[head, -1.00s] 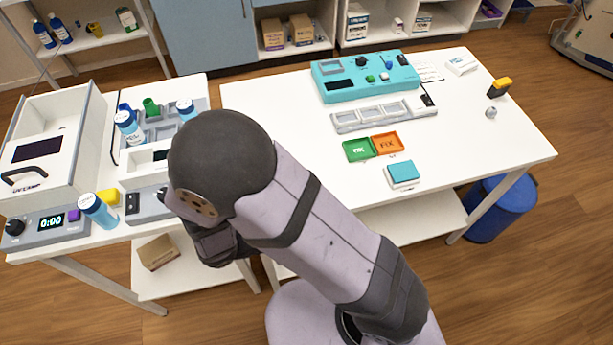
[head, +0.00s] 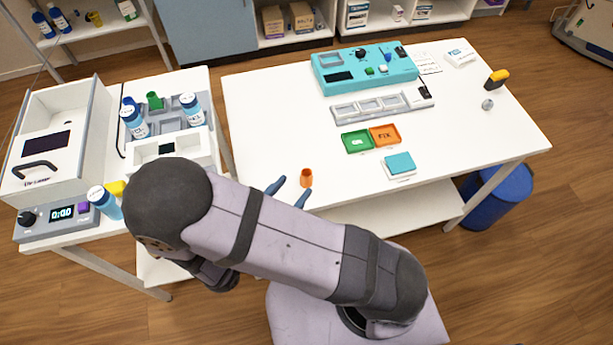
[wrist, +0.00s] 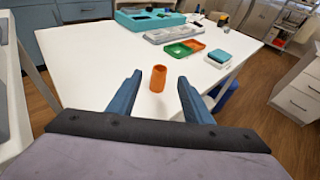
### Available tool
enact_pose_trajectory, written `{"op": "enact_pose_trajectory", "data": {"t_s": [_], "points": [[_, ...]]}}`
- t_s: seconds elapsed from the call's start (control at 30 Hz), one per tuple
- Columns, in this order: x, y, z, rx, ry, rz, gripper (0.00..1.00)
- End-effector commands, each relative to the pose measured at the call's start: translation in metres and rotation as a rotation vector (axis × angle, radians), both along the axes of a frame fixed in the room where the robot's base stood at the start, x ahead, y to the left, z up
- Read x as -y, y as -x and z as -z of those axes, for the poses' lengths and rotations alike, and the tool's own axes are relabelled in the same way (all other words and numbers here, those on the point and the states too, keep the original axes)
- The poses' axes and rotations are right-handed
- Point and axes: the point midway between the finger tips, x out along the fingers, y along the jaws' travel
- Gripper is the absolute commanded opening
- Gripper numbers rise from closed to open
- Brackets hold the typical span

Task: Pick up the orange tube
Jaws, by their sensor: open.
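The orange tube (head: 306,177) stands upright on the white table near its front edge, left of the green and orange trays. In the wrist view the orange tube (wrist: 158,78) lies ahead of and between my two blue fingers. My gripper (head: 290,186) is open, with its blue fingertips just left of and below the tube in the head view. The gripper also shows in the wrist view (wrist: 160,84), with nothing held between the fingers. Whether a finger touches the tube cannot be told. My arm hides part of the table's front edge.
A green tray (head: 356,141) and an orange tray (head: 385,135) sit behind and right of the tube. A teal-topped box (head: 399,164) is near the front edge. A grey slotted rack (head: 383,105) and a teal device (head: 365,70) stand farther back. The table's left part is clear.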

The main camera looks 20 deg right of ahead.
Motion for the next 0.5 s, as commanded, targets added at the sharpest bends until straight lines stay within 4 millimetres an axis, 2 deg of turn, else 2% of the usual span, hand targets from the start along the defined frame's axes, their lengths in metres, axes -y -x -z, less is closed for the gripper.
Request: {"op": "enact_pose_trajectory", "data": {"t_s": [0.5], "points": [[0.034, -0.033, 0.013, -0.001, 0.001, 0.004, 0.46]]}}
